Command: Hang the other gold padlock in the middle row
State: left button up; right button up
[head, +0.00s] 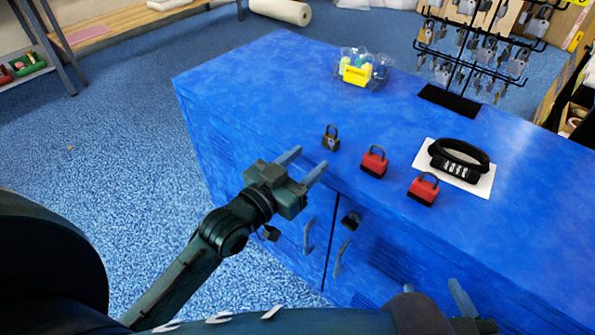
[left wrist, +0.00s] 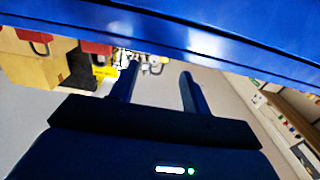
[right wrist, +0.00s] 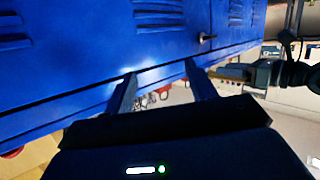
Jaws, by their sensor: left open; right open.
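A small dark gold-brown padlock (head: 331,138) stands upright, shackle up, near the front edge of the blue cabinet top. My left gripper (head: 311,159) is open and empty, just in front of the padlock and apart from it. It also shows open in the left wrist view (left wrist: 160,70). The black display rack (head: 462,75) stands at the back right, its rows holding several hanging padlocks, too small to tell their colours surely. My right gripper (right wrist: 160,70) is open and empty below the cabinet top's edge; only part shows at the head view's bottom.
Two red padlocks (head: 374,162) (head: 423,190) stand right of the gold one. A black combination lock (head: 458,162) lies on white card. A clear tub with yellow label (head: 358,75) sits at the back. The blue top (head: 260,80) is clear at left. Door handles (head: 342,258) protrude in front.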

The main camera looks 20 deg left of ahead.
aim_at(329, 142)
pick_arm(q)
jog(key=x, duration=0.5)
jog(key=shift+x, duration=1)
jog(key=shift+f, duration=0.1)
jog(key=shift+p, duration=0.45)
jog(key=shift+c, duration=0.5)
jog(key=c, duration=0.7)
